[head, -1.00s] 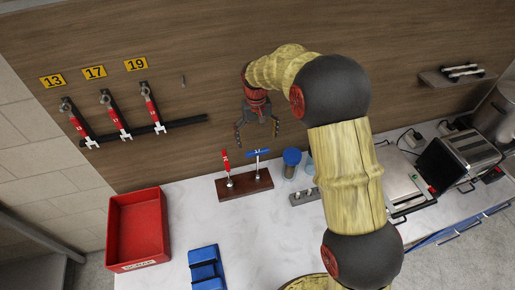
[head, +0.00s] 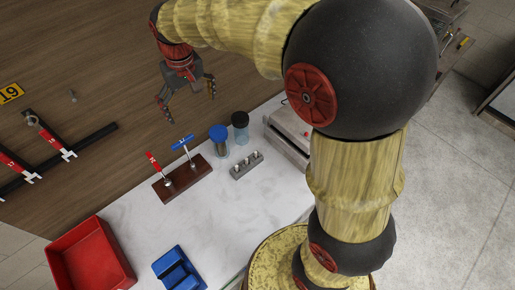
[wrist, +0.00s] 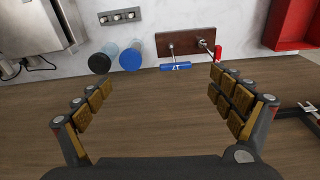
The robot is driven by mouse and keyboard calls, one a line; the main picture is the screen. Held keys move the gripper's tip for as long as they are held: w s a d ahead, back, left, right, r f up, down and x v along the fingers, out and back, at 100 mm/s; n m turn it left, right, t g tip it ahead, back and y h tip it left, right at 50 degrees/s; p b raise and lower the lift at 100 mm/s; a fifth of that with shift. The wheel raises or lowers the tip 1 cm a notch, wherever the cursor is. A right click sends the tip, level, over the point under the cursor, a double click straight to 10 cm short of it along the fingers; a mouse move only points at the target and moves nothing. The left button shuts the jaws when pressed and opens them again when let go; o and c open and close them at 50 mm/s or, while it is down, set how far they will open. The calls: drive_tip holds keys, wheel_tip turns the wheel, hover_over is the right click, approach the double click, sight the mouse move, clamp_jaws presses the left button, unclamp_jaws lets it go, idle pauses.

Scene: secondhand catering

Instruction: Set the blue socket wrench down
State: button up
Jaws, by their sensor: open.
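The blue socket wrench (head: 183,143) stands upright in the brown wooden block (head: 193,178), its blue crossbar handle on top with a white marking. A red-handled wrench (head: 153,160) stands in the same block to its left. In the wrist view the blue handle (wrist: 175,66) lies ahead, between the line of the fingers, over the block (wrist: 184,40). My gripper (head: 190,104) is open and empty above the blue wrench, apart from it. Both fingers show wide apart in the wrist view (wrist: 160,82).
A blue-lidded jar (head: 219,138) and a dark-lidded jar (head: 240,130) stand right of the block, near a grey holder (head: 246,165). A red bin (head: 82,262) and a blue tray (head: 178,270) are in front. Red tools (head: 22,167) hang on the wooden wall.

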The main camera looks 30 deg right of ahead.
drive_tip(key=s+d+r+t, duration=0.1)
drive_tip(key=s+d, duration=0.1)
drive_tip(key=s, duration=0.6)
drive_tip(key=s+d+r+m+t, duration=0.1)
drive_tip(key=s+d, duration=0.2)
drive_tip(key=s, duration=0.6)
drive_tip(key=s+d+r+t, duration=0.2)
drive_tip(key=s, duration=0.6)
drive_tip(key=shift+s+d, duration=0.3)
drive_tip(key=shift+s, duration=0.1)
drive_tip(key=shift+r, duration=0.1)
wheel_tip(320, 180, down, 22)
drive_tip(key=b, duration=2.1)
drive_tip(key=shift+r+b, duration=0.15)
drive_tip(key=shift+b, duration=0.2)
